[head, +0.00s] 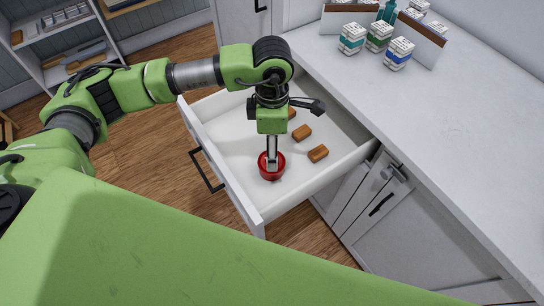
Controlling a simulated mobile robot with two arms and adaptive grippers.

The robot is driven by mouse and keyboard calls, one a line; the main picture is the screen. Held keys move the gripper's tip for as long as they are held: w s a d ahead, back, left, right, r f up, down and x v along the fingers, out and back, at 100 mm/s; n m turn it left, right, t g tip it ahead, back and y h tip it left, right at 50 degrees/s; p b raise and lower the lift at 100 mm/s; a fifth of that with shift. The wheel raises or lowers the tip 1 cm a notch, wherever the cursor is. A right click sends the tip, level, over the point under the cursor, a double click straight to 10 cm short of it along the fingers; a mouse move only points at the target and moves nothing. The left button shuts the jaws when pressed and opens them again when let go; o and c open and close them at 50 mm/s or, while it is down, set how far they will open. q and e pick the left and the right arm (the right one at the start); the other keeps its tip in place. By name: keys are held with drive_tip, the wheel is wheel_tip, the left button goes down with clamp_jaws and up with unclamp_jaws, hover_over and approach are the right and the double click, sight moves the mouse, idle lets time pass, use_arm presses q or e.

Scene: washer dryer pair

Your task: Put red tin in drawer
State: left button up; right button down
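The red tin (264,172) is a small round bowl shape, inside the open white drawer (227,151) in the head view. My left gripper (271,163) points down from above, with its narrow fingers reaching into or against the tin. The fingers cover part of the tin. From this angle I cannot tell whether they are closed on its wall, or whether the tin rests on the drawer floor. My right gripper is not in view.
Several brown blocks, such as this one (318,153), lie in the drawer right of the tin. The white counter (430,120) stands to the right, with small boxes (399,53) at its back. A shelf (68,45) is at the upper left, and wooden floor (130,170) shows left of the drawer.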

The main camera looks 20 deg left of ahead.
use_arm(q)
drive_tip(key=shift+r, duration=1.55)
